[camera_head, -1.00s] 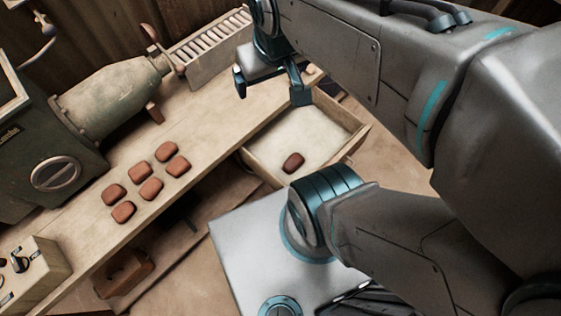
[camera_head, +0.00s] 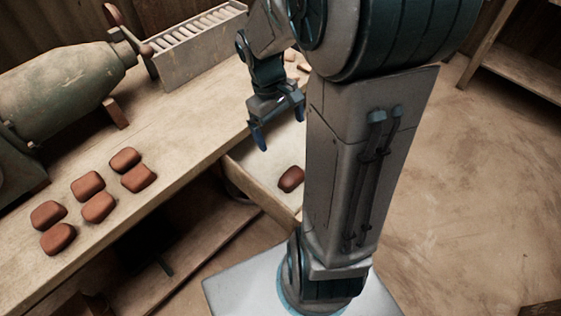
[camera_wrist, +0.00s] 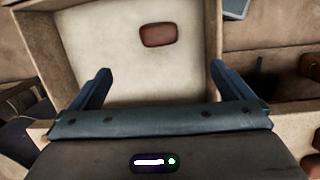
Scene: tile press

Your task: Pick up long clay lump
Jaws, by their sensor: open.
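A single reddish-brown clay lump (camera_head: 291,179) lies on the pale floor of an open drawer (camera_head: 262,187). It also shows in the wrist view (camera_wrist: 158,34), lying flat, ahead of and between my fingertips. My gripper (camera_head: 279,136) is open and empty, above the drawer and apart from the lump. In the wrist view my two fingers (camera_wrist: 168,80) stand wide apart with only the drawer floor between them. Several similar clay lumps (camera_head: 98,207) sit in two rows on the wooden bench. I cannot tell which lump is the long one.
A green machine (camera_head: 65,90) stands on the bench (camera_head: 175,120) at the left. A slotted rack (camera_head: 198,45) stands at the bench's back. Drawer walls (camera_wrist: 58,45) surround the single lump. Open floor lies at the right.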

